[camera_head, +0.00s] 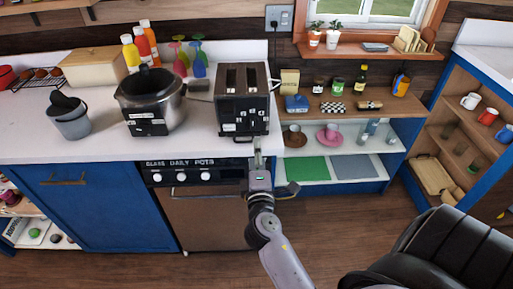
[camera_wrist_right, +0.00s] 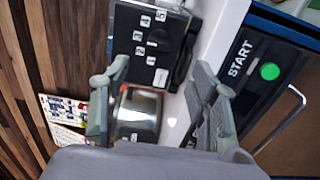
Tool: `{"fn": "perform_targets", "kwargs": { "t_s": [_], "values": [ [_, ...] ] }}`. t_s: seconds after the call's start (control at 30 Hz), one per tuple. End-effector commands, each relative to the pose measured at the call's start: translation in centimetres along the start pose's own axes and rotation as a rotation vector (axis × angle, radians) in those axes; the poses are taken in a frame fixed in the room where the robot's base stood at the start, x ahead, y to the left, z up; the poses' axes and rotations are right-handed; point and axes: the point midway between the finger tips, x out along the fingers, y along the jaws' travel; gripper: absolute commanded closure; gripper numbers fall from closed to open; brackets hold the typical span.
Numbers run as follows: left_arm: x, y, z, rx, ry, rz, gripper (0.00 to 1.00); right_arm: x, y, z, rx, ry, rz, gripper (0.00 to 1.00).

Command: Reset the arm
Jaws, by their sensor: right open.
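My right gripper (camera_head: 258,158) is in front of the counter edge, just below the toaster (camera_head: 243,100), with its arm coming up from the bottom of the head view. In the right wrist view its two grey fingers (camera_wrist_right: 162,85) are spread apart with nothing between them that they hold. Beyond them are a black panel (camera_wrist_right: 150,45) with white labels and a shiny metal surface (camera_wrist_right: 137,115); whether they are one appliance I cannot tell. My left gripper is not in view.
A steel cooker (camera_head: 152,98) and a grey bucket (camera_head: 70,118) stand on the white counter (camera_head: 30,120). Below is an appliance with a handle (camera_head: 205,195); a green START button (camera_wrist_right: 270,71) shows close by. Open shelves (camera_head: 375,130) stand right. A black chair (camera_head: 445,250) fills the lower right.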

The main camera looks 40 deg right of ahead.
Motion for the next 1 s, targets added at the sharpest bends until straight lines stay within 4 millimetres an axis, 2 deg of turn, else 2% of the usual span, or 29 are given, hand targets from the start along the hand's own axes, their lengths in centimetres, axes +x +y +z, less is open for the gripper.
{"fn": "perform_targets", "kwargs": {
  "t_s": [0.5, 0.57, 0.63, 0.67, 0.77, 0.87, 0.9, 0.97, 1.0],
  "values": [
    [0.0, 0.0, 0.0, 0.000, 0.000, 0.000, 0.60, -0.1, 0.0, 0.0, 0.000, 0.000, 0.000, 0.45],
    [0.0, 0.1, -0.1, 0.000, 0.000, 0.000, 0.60, -0.1, -0.4, -0.1, 0.002, 0.004, -0.007, 0.45],
    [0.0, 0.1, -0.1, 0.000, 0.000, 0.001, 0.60, -0.1, -1.7, -0.6, 0.012, 0.019, -0.035, 0.45],
    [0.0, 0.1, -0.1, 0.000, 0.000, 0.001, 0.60, -0.2, -2.7, -0.9, 0.021, 0.029, -0.055, 0.45],
    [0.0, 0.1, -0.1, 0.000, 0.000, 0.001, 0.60, -0.7, -7.8, -2.4, 0.066, 0.077, -0.162, 0.45],
    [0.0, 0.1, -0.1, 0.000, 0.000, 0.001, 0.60, -2.3, -14.9, -4.0, 0.136, 0.126, -0.315, 0.45],
    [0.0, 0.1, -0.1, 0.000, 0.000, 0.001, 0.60, -3.3, -17.8, -4.4, 0.165, 0.140, -0.381, 0.45],
    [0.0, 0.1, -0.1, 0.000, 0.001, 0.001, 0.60, -5.0, -22.1, -4.9, 0.213, 0.153, -0.482, 0.45],
    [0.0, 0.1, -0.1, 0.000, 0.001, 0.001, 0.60, -6.3, -24.9, -5.0, 0.242, 0.155, -0.548, 0.45]
  ]
}}
